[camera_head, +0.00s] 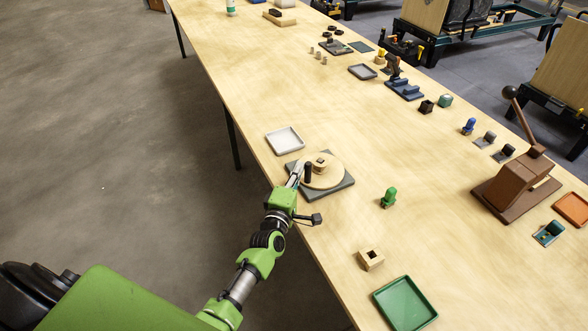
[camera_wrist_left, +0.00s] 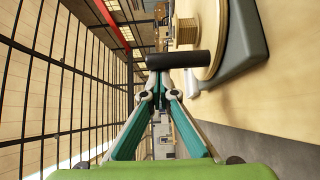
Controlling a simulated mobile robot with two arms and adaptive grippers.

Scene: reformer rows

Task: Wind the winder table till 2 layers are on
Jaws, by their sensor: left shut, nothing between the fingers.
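The winder table is a round pale wooden disc (camera_head: 328,178) on a dark grey square base (camera_head: 338,190), near the left edge of the long table. A small wooden hub (camera_head: 323,160) stands on the disc, and an upright black knob (camera_head: 308,171) is at its left side. My left gripper (camera_head: 297,175) is shut and empty, with its fingertips beside the knob. In the left wrist view the black knob (camera_wrist_left: 178,60) lies across just beyond the fingertips (camera_wrist_left: 160,78); I cannot tell if they touch. The layers on the hub cannot be counted.
A light grey tray (camera_head: 285,140) lies just behind the winder. A green knobbed piece (camera_head: 389,196), a wooden block with a square hole (camera_head: 371,259) and a green tray (camera_head: 405,303) are to the right. A brown lever press (camera_head: 516,180) stands farther right. Bare tabletop lies between.

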